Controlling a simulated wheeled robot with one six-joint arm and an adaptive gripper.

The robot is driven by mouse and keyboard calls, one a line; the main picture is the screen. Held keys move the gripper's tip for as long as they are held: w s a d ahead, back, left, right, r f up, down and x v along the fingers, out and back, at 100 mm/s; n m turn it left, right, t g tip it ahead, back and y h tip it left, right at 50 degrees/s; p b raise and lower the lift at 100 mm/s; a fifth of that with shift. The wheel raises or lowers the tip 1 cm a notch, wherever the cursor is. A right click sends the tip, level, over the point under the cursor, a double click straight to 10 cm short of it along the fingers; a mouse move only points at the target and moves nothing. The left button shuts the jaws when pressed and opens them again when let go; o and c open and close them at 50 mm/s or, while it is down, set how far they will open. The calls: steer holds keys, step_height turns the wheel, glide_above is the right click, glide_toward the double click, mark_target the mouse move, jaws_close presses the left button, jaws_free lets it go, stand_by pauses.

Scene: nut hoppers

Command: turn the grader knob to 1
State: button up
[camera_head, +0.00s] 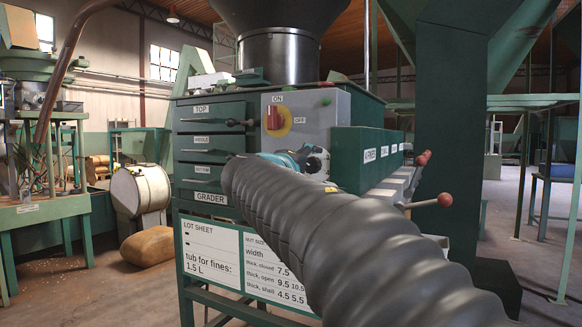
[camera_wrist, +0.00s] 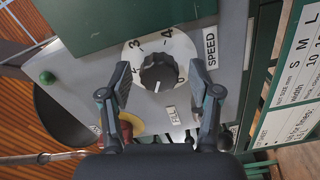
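The black ridged knob (camera_wrist: 160,70) sits on a white round dial plate (camera_wrist: 133,52) with printed numbers; 0, 3 and 4 are readable. A light mark on the knob points toward the lower edge of the wrist picture, away from the 0. The label beside it reads SPEED. My gripper (camera_wrist: 161,80) is open, with one finger on each side of the knob and visible gaps to it. In the head view my arm hides the knob and most of the gripper.
A red switch on a yellow plate (camera_head: 276,118), marked ON and OFF, is on the grey panel above my gripper. Drawer handles (camera_head: 240,122) stick out at left. A red-balled lever (camera_head: 445,200) stands right of my arm. A lot sheet (camera_head: 212,252) hangs below.

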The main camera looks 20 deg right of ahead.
steer(key=v, duration=1.2)
stand_by(0.5)
steer(key=s+a+f+n+g+y+p, duration=0.15)
steer(key=f+y, duration=0.25)
steer(key=f, duration=0.6)
steer(key=s+a+f+g+y, duration=0.1)
steer(key=a+f+y, duration=0.2)
steer(key=f, duration=0.6)
steer(key=s+a+f+m+g+y+p, duration=0.3)
steer(key=s+f+y, duration=0.2)
steer(key=s+f, duration=0.55)
steer(key=s+m+y+p, duration=0.2)
steer(key=s+m+p, duration=0.1)
steer(key=s, duration=0.4)
steer(key=shift+s+d+r+p, duration=0.25)
steer(key=shift+s+r+p, duration=0.2)
steer(key=shift+p, duration=0.35)
